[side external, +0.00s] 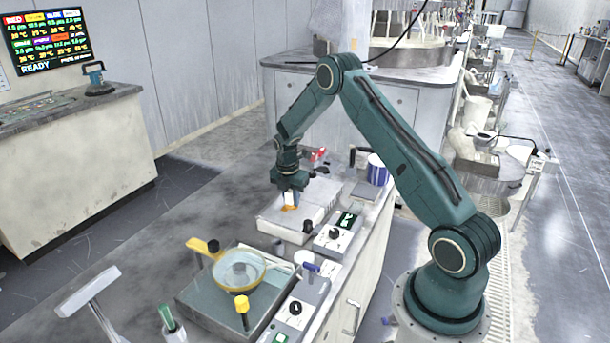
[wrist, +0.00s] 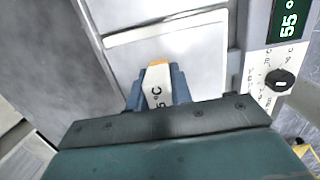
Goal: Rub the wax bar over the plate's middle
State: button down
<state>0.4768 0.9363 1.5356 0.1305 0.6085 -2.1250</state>
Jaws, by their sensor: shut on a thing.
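My gripper, also in the wrist view (wrist: 157,82), is shut on the bar with a blue-grey finger on each side. The bar's end is over the pale square plate (side external: 280,224), which shows in the wrist view too (wrist: 200,45). I cannot tell whether the bar touches the plate.
A control box with a knob and display (side external: 336,233) stands right of the plate; it reads 55 in the wrist view (wrist: 280,60). A second plate (side external: 200,290) nearer the front holds a yellow-handled pan (side external: 228,268). A blue-and-white striped cup (side external: 377,170) stands behind.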

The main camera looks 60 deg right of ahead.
aim_at(292, 215)
jog(key=shift+s, duration=1.25)
jog(key=shift+w, duration=2.35)
jog(key=shift+s+a, duration=0.1)
jog(key=shift+s, duration=2.1)
jog(key=shift+w+a, duration=0.35)
jog(key=shift+w, duration=0.45)
jog(key=shift+w+a, duration=0.35)
jog(key=shift+w, duration=0.4)
jog(key=shift+w+a, duration=0.35)
jog(key=shift+w, duration=0.45)
jog(key=shift+s, duration=2.45)
jog(key=shift+w, duration=2.4)
jog(key=shift+s, duration=2.35)
jog(key=shift+w+a, duration=0.35)
jog(key=shift+w, duration=0.4)
jog(key=shift+w+a, duration=0.3)
jog(key=shift+w, duration=0.5)
jog(key=shift+w+a, duration=0.35)
jog(key=shift+w, duration=0.4)
jog(key=shift+s, duration=2.3)
jog(key=shift+w, duration=2.45)
jog(key=shift+s, duration=2.45)
notch_tip(292, 215, up, 8)
